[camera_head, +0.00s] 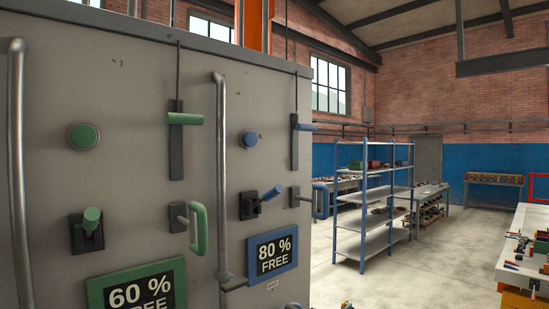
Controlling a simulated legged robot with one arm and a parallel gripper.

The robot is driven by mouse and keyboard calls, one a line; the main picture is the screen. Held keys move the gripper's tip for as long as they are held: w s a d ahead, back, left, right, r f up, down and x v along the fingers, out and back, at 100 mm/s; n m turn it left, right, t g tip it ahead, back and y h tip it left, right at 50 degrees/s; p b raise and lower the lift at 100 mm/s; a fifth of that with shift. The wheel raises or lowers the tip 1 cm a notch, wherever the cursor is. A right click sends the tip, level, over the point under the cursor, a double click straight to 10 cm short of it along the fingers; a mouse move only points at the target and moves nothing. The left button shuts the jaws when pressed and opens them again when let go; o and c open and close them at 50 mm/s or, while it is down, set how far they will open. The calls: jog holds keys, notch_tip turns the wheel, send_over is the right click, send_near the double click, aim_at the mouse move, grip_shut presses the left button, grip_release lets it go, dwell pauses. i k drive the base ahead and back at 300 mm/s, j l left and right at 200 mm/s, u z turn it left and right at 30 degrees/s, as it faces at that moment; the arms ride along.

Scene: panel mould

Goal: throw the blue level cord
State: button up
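The grey panel (140,100) fills the left half of the view. On its blue section, a thin dark cord runs down to a dark vertical plate with a blue horizontal handle (304,127) sticking out to the right. Left of it is a round blue button (249,139). Below are a blue-tipped lever (265,199) on a black base, tilted up to the right, and a blue loop handle (321,201). A blue-framed sign (272,254) reads "80 % FREE". My gripper is not in view.
A matching green section stands left, with a green cord handle (186,118), green loop handle (198,228) and "60 % FREE" sign (140,288). Vertical metal bars (221,170) project from the panel. Open floor (420,270) lies right, before a shelf rack (372,215) and a workbench (525,245).

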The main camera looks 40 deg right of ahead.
aim_at(300, 127)
jog(key=l+z, duration=0.35)
jog(key=z, duration=0.15)
jog(key=i+l+z, duration=0.1)
jog(key=l+z, duration=0.2)
jog(key=z, duration=0.15)
